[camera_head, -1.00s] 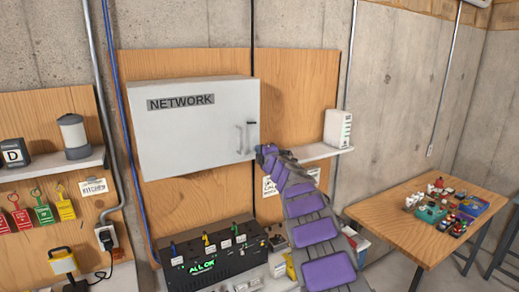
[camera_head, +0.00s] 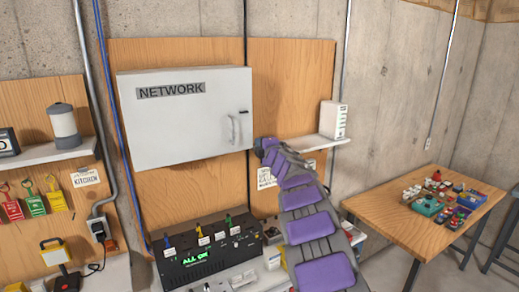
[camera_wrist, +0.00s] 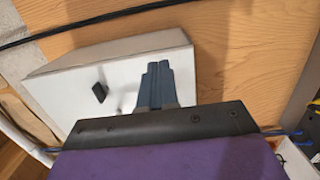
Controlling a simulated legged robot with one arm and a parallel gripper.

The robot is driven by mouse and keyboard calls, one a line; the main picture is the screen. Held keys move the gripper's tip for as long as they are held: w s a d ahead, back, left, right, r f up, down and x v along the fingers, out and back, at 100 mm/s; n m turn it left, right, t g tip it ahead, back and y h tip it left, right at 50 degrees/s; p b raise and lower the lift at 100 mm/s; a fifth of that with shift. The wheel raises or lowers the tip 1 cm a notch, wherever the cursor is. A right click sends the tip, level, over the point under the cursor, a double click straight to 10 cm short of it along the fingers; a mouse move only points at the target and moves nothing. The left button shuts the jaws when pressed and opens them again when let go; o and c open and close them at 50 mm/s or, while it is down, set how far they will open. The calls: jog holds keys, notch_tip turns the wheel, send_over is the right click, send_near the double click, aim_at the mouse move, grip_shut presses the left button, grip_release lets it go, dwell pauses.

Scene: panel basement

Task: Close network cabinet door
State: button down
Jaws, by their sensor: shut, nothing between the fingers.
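The network cabinet (camera_head: 180,130) is a pale grey box with a NETWORK label, mounted on a wooden panel. Its door looks flush with the box in the head view, with no gap that I can make out. A pale handle (camera_head: 234,130) and a small black latch (camera_head: 243,112) are on the right side of the door. My gripper (camera_head: 261,148) is to the right of the cabinet's lower right corner, apart from the handle. In the wrist view, the gripper's fingers (camera_wrist: 157,78) are together and empty, in front of the cabinet (camera_wrist: 75,87) and its black latch (camera_wrist: 99,92).
A small shelf (camera_head: 310,143) with a white device (camera_head: 333,120) is to the right of my gripper. A black box with an ALL OK display (camera_head: 208,257) stands below the cabinet. A wooden table (camera_head: 385,205) with small items is at the right.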

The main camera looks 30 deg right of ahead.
jog(key=s+a+f+m+g+h+b, duration=0.25)
jog(key=s+f+m+b, duration=0.2)
jog(key=s, duration=0.55)
jog(key=s+a+f+m+g+h+b, duration=0.2)
jog(key=s+f+m+g+h+b, duration=0.15)
jog(key=s+m, duration=0.45)
jog(key=s+a+f+m+g+y+b, duration=0.1)
jog(key=s+a+f+g+y+b, duration=0.2)
jog(key=s+a+f, duration=0.7)
jog(key=s+a+f+m+g+y+b, duration=0.1)
jog(key=s+a+f+g+y+b, duration=0.2)
jog(key=s, duration=1.5)
jog(key=s+a+f+m+g+y+b, duration=0.1)
jog(key=s+a+f+g+y+b, duration=0.2)
jog(key=s+a+f+g, duration=0.4)
jog(key=s+a+f+b, duration=0.1)
jog(key=s+a+f, duration=0.3)
jog(key=a, duration=0.3)
jog(key=s+a+f, duration=0.4)
jog(key=a+f, duration=0.2)
jog(key=a, duration=0.1)
jog(key=shift+f+g+b, duration=0.2)
jog(key=shift+g+b, duration=0.1)
jog(key=shift+b, duration=0.05)
jog(key=shift+d+m, duration=0.1)
jog(key=shift+m, duration=0.15)
